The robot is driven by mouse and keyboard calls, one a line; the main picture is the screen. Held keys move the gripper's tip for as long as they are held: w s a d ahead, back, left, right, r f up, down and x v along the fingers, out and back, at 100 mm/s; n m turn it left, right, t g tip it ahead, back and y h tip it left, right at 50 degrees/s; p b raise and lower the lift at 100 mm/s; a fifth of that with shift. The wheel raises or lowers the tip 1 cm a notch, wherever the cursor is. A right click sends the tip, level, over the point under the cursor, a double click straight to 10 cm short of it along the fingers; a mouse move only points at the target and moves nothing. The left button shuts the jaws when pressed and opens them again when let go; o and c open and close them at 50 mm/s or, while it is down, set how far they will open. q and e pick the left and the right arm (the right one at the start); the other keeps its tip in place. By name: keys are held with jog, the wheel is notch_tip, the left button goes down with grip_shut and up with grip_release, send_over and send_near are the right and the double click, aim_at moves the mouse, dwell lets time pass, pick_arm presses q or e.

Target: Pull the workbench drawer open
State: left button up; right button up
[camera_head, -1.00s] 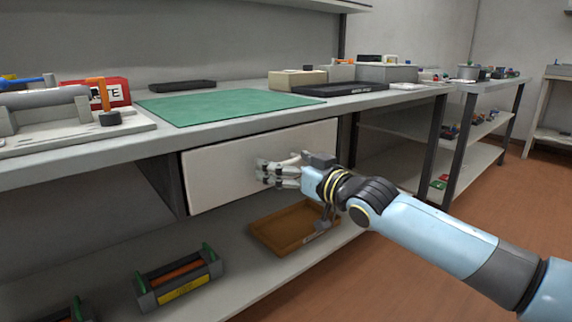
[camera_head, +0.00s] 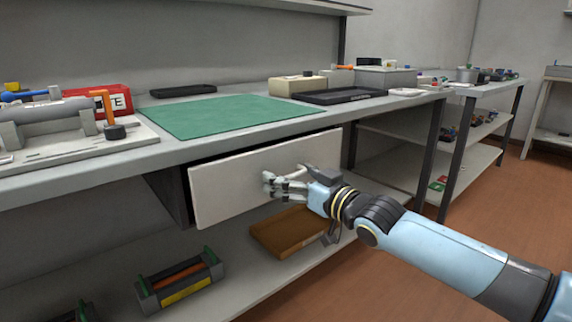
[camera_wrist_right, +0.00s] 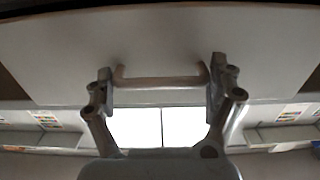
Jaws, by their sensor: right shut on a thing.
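The white drawer front (camera_head: 228,185) is under the workbench top in the head view. It stands slightly out from the bench, with a dark gap along its top and left edge. My right gripper (camera_head: 287,182) is at the right part of the drawer front, shut on the drawer handle. In the right wrist view the handle (camera_wrist_right: 160,82) is a pale bar lying between the two fingertips, one at each end. The handle is mostly hidden by the fingers in the head view. My left gripper is not in view.
The workbench top (camera_head: 75,170) carries a green mat (camera_head: 220,115), a red box (camera_head: 100,100), a black tray (camera_head: 338,96) and a roller fixture (camera_head: 50,120). Below the drawer, a lower shelf holds a brown tray (camera_head: 285,235) and a grey toner carrier (camera_head: 180,282). The floor in front is clear.

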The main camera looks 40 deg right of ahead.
jog(key=shift+s+d+r+p, duration=0.1)
jog(key=shift+s+r+p, duration=0.15)
jog(key=shift+s+p, duration=0.35)
jog(key=shift+s+d+r+p, duration=0.1)
jog(key=shift+s+r+p, duration=0.15)
jog(key=shift+s+p, duration=0.3)
pick_arm(q)
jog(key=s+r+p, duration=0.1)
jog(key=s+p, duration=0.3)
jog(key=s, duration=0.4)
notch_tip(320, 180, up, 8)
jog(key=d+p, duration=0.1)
jog(key=p, duration=0.7)
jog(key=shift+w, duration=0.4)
pick_arm(e)
jog(key=s+d, duration=0.1)
jog(key=s, duration=1.8)
jog(key=shift+s+d+f, duration=0.15)
jog(key=shift+d+f, duration=0.1)
jog(key=shift+f, duration=0.2)
jog(key=o, duration=1.4)
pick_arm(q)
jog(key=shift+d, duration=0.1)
pick_arm(e)
jog(key=shift+d, duration=0.1)
